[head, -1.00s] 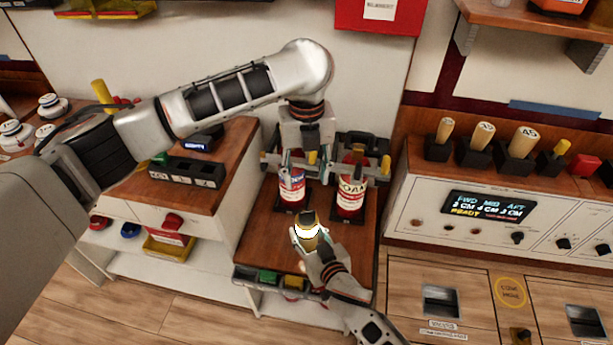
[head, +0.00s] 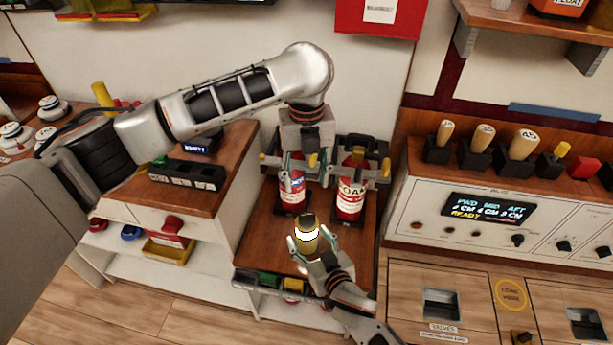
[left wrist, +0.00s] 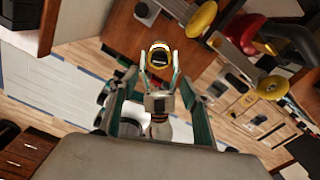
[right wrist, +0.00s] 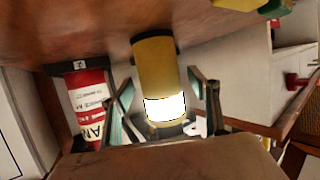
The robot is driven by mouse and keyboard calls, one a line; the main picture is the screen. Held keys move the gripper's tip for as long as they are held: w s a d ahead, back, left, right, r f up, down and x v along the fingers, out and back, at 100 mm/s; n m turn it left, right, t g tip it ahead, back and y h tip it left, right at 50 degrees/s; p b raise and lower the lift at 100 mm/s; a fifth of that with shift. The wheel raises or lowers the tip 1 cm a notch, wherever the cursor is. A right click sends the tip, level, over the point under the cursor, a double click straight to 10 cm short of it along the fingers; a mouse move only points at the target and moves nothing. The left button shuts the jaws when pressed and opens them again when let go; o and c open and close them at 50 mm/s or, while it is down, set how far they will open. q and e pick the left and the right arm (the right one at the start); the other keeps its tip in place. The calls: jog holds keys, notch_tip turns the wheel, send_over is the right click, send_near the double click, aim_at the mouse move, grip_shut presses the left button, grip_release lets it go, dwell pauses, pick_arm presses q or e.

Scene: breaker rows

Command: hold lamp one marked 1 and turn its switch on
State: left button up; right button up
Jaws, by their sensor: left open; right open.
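A yellow cylindrical lamp (head: 306,240) with a dark end and a bright white band stands over the brown tabletop. It also shows in the left wrist view (left wrist: 160,57) and the right wrist view (right wrist: 155,70). No mark 1 or switch can be made out on it. My right gripper (head: 318,250) is open, its fingers on either side of the lamp; contact cannot be told. My left gripper (head: 299,160) is open and empty, higher and farther back, by the extinguishers. In the left wrist view its green-padded fingers (left wrist: 155,88) frame my right gripper and the lamp beyond.
Two red extinguishers (head: 291,190) (head: 350,198) stand at the back of the tabletop (head: 262,225). A tray (head: 255,283) with coloured blocks is at its front edge. A dark socket block (head: 187,174) is left.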

jog(key=v, duration=1)
jog(key=shift+s+d, duration=0.1)
